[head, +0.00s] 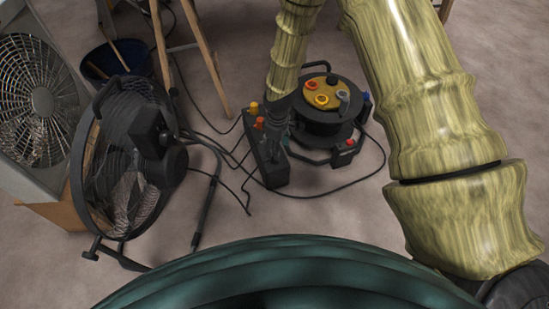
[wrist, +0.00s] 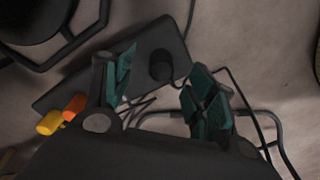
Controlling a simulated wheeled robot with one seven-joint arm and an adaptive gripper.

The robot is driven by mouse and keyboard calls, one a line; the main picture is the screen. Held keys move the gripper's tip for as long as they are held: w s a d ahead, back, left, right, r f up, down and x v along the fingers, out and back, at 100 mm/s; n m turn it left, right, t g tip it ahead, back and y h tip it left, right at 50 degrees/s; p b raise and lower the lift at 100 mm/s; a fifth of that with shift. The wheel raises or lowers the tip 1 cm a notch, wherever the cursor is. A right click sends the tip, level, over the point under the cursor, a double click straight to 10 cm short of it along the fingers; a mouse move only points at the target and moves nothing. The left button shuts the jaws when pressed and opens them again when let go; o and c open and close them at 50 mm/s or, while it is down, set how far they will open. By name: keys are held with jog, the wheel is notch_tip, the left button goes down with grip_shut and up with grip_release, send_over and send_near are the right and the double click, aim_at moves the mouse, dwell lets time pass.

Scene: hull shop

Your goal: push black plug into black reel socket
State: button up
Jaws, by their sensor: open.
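A black plug (wrist: 161,66) stands at the right part of a black power strip (wrist: 118,66) in the wrist view, with a dark cable beside it. I cannot tell how deep it sits. My gripper (wrist: 162,88) is open, its teal fingers apart and the plug just beyond the gap between them. The power strip (head: 268,160) lies on the floor in the head view. The black cable reel (head: 318,122) stands right of it, its yellow face carrying orange, yellow and grey sockets and a black round part (head: 332,78), seemingly the black socket. My gripper is largely hidden there.
Yellow (wrist: 48,123) and orange (wrist: 72,107) plugs rise from the strip's left end. Loose cables (head: 235,160) cross the floor around the strip and reel. A large black fan (head: 125,160) stands left. Bare floor (head: 340,215) lies in front of the reel.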

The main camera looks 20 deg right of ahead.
jog(key=shift+w+a+f+b, duration=0.1)
jog(key=shift+a+f+b, duration=0.1)
jog(key=shift+f+b, duration=0.9)
jog(key=shift+w+a+f+b, duration=0.15)
jog(key=shift+f+b, duration=0.5)
jog(key=shift+f, duration=0.8)
jog(key=shift+s, duration=0.1)
jog(key=c, duration=1.1)
